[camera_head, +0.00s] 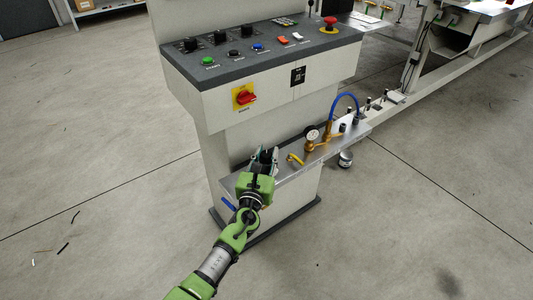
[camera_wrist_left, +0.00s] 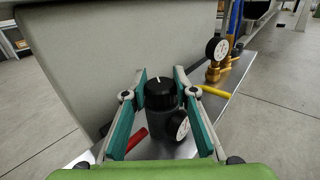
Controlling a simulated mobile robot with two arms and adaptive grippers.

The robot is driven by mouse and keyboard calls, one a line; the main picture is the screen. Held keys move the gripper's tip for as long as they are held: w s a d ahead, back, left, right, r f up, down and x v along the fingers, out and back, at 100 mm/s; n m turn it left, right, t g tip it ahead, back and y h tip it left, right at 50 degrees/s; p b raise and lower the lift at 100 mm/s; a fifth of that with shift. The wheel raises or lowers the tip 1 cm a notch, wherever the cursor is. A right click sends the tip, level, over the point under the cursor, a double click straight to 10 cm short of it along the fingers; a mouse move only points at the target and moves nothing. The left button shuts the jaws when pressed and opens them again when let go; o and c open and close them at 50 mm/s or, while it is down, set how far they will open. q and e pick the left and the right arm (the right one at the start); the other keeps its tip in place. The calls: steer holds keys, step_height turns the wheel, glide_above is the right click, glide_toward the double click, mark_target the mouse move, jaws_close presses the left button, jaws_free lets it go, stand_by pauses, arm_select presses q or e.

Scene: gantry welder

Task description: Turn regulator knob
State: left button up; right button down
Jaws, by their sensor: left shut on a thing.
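The black regulator knob (camera_wrist_left: 160,92) has a white mark on its top and sits above a dark regulator body with a small round gauge (camera_wrist_left: 178,127). My left gripper (camera_wrist_left: 160,88) has its two teal-padded fingers on either side of the knob, shut on it. In the head view my left gripper (camera_head: 264,157) is at the left end of the metal shelf (camera_head: 285,165), and its own body mostly hides the regulator. My right gripper is in neither view.
A brass valve with a gauge (camera_head: 312,135), a yellow handle (camera_head: 295,159) and a blue hose (camera_head: 345,97) stand further right on the shelf. The control console (camera_head: 260,60) overhangs behind. A red handle (camera_wrist_left: 137,137) lies beside the regulator.

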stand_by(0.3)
arm_select(q)
steer(key=o, duration=1.1)
steer(key=shift+s, duration=0.1)
steer(key=v, duration=1.2)
